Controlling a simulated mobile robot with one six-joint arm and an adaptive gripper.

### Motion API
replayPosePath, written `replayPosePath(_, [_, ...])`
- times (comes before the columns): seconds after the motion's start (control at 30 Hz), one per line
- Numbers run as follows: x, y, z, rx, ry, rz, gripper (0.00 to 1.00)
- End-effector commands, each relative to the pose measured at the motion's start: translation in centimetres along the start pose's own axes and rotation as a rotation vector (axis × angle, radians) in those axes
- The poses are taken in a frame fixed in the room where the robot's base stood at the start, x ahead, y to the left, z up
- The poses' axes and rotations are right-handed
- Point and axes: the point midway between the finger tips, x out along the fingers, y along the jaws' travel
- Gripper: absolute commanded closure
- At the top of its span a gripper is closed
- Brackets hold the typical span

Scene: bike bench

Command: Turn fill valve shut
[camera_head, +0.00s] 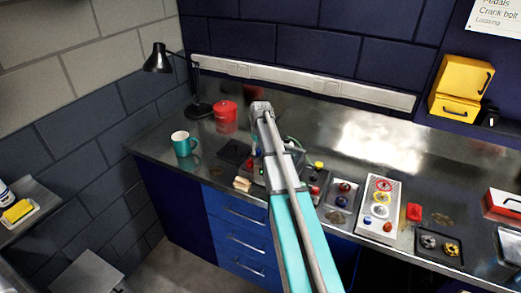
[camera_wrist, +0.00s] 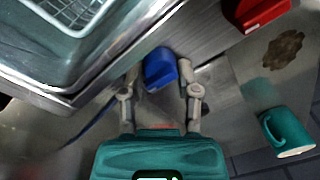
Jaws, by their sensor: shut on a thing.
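The blue fill valve handle (camera_wrist: 160,68) sits between the two fingers of my gripper (camera_wrist: 159,76) in the wrist view. My gripper is shut on it, with a finger on each side. The handle is beside the metal wall of a basin with a wire basket (camera_wrist: 75,10) at the upper left. In the head view my arm covers the gripper, and I cannot clearly make out the valve there. The valve's body and lower part are hidden.
A teal mug (camera_head: 183,144) and a red container (camera_head: 226,115) stand left of my arm, near a black lamp (camera_head: 158,60). Right of the arm are a panel of coloured parts (camera_head: 378,208), a dark tray (camera_head: 438,246) and yellow drawers (camera_head: 460,88). The back right bench is fairly clear.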

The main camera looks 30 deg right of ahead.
Motion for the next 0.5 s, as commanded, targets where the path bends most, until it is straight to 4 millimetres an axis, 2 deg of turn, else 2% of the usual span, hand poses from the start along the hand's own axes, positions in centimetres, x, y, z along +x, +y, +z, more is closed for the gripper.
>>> replayPosePath(0.07, [0.08,-0.14,0.59,0.001,-0.011,-0.003,1.00])
replayPosePath(0.1, [0.08,-0.13,0.60,0.001,-0.011,-0.002,0.57])
replayPosePath(0.17, [0.07,-0.11,0.58,0.002,-0.011,-0.002,0.46])
replayPosePath(0.5, [0.00,0.00,0.26,0.002,-0.007,-0.001,0.44])
